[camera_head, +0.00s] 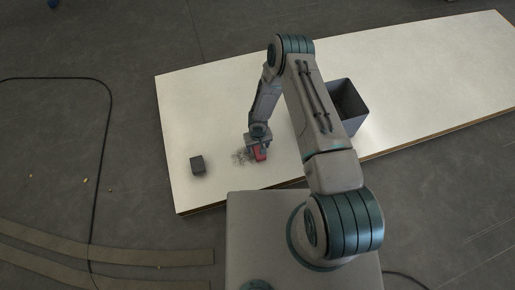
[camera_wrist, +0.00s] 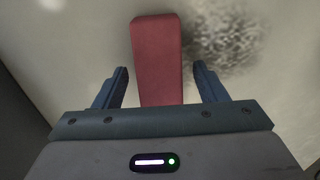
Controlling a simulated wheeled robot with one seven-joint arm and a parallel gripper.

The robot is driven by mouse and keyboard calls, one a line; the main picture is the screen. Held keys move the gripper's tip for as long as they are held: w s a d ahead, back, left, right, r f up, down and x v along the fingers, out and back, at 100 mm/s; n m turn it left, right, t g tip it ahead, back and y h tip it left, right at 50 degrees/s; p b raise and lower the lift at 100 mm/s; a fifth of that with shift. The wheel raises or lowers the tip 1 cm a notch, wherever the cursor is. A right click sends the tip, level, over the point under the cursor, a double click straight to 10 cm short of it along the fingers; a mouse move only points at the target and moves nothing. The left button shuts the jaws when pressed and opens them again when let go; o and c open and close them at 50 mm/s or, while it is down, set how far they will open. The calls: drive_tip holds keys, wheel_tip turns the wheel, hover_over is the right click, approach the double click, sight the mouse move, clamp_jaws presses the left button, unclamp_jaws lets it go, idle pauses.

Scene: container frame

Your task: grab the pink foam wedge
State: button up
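The pink foam wedge (camera_wrist: 158,55) lies on the white board, reddish-pink and tapering slightly in the wrist view. In the head view the wedge (camera_head: 261,154) shows only in part, just below my gripper (camera_head: 258,143). In the wrist view my gripper (camera_wrist: 162,85) is open, with one finger on each side of the wedge and a gap showing on both sides. The wedge's near end is hidden behind the gripper body. I cannot tell how far the fingertips are above the board.
The white board (camera_head: 205,105) carries a small dark grey block (camera_head: 197,165) left of the wedge and an open grey bin (camera_head: 349,108) to the right, partly behind my arm. A dark speckled patch (camera_wrist: 222,40) lies beside the wedge.

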drive_tip(key=c, duration=1)
drive_tip(key=shift+r, duration=0.1)
